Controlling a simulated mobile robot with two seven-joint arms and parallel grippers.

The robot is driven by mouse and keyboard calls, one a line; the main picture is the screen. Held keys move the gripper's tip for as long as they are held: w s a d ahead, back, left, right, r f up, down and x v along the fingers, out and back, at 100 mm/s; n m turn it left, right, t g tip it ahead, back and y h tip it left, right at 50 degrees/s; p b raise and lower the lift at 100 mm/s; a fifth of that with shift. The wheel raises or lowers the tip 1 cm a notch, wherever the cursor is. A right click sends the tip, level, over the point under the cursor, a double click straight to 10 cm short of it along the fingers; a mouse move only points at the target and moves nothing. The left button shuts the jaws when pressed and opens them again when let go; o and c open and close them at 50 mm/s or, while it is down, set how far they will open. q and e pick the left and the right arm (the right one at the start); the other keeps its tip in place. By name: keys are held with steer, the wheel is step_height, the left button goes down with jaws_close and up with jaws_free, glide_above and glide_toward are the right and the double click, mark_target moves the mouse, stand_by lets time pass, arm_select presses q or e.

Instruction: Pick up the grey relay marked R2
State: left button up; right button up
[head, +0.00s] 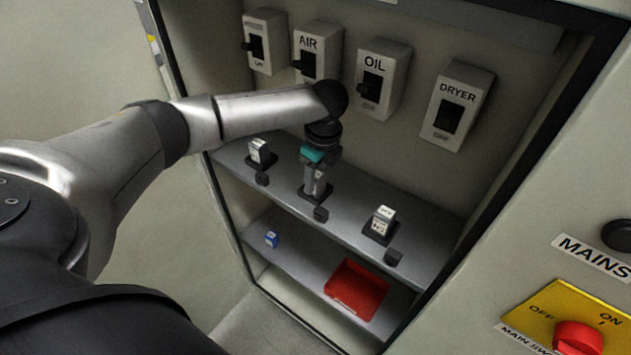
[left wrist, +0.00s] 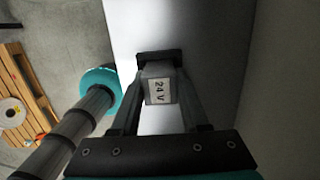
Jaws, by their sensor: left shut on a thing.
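My left gripper (head: 315,188) is at the middle black socket (head: 318,197) on the upper shelf. It is shut on a grey relay (left wrist: 160,88), which shows between the fingers in the left wrist view with a white label reading 24 V. The R2 mark cannot be read. In the head view the fingers hide most of this relay, and I cannot tell whether it is still seated in the socket. My right gripper is not in view.
Other relays stand in sockets at left (head: 260,151) and right (head: 384,218). A blue piece (head: 272,239) and a red tray (head: 338,292) are on the lower shelf. Switch boxes, including OIL (head: 378,92) and DRYER (head: 457,121), line the back wall close behind my arm.

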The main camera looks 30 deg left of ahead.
arm_select(q)
jaws_close()
steer(key=shift+r, duration=0.1)
